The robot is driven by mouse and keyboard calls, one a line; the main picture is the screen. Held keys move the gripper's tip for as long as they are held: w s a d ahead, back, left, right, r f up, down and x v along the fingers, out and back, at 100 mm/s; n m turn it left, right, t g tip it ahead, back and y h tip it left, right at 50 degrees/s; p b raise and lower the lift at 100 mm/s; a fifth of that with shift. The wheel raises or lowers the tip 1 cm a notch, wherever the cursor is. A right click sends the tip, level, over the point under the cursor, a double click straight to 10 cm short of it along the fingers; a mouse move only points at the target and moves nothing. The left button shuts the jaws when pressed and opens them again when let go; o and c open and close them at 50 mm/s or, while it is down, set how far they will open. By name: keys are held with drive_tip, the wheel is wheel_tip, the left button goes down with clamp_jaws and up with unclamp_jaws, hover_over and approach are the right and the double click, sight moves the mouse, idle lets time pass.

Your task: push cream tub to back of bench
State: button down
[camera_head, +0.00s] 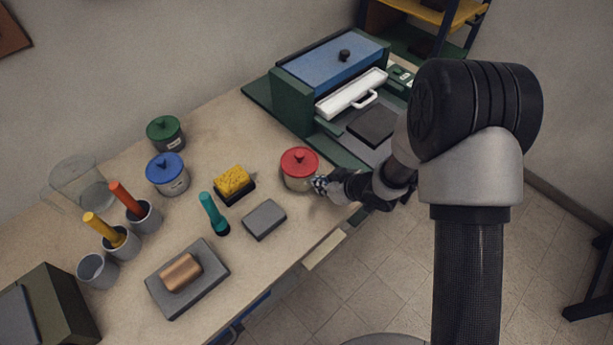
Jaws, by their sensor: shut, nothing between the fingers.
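The cream tub (297,183) has a red lid with a knob and stands upright on the bench (262,133), near its front edge and beside the green machine. My gripper (319,186) is shut and empty, low at the tub's right, front side. Its tips are at or very close to the tub's wall; I cannot tell whether they touch. The bench's back edge runs along the wall at the upper left.
A yellow sponge (233,180), a grey block (265,220), and a blue-lidded tub (168,174) and green-lidded tub (166,134) are to the left. Bench behind the cream tub is clear.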

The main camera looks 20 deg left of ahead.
sight(313, 174)
drive_tip(key=shift+a, duration=0.1)
drive_tip(key=shift+w+a+p, duration=0.3)
drive_tip(key=shift+w+a, duration=0.1)
drive_tip(key=shift+a, duration=0.3)
drive_tip(key=shift+w+a+p, duration=0.25)
drive_tip(key=shift+w+a, duration=0.1)
drive_tip(key=shift+a, duration=0.4)
drive_tip(key=shift+w+a+p, duration=0.3)
drive_tip(key=shift+w+a, duration=0.1)
drive_tip(key=shift+a, duration=0.3)
drive_tip(key=shift+w+a+p, duration=0.35)
drive_tip(key=shift+w+a, duration=0.05)
drive_tip(key=shift+a, duration=0.35)
drive_tip(key=shift+w+a+p, duration=0.35)
drive_tip(key=shift+w+a, duration=0.1)
drive_tip(key=shift+a, duration=0.3)
drive_tip(key=shift+w+a+p, duration=0.35)
drive_tip(key=shift+w+a, duration=0.05)
drive_tip(key=shift+a, duration=0.35)
drive_tip(key=shift+w+a+p, duration=0.4)
drive_tip(key=shift+a+p, duration=0.05)
drive_tip(key=shift+a, duration=0.3)
drive_tip(key=shift+w+a+p, duration=0.35)
drive_tip(key=shift+a+p, duration=0.15)
drive_tip(key=shift+a, duration=0.2)
drive_tip(key=shift+w+a+p, duration=0.4)
drive_tip(key=shift+a+p, duration=0.05)
drive_tip(key=shift+a, duration=0.3)
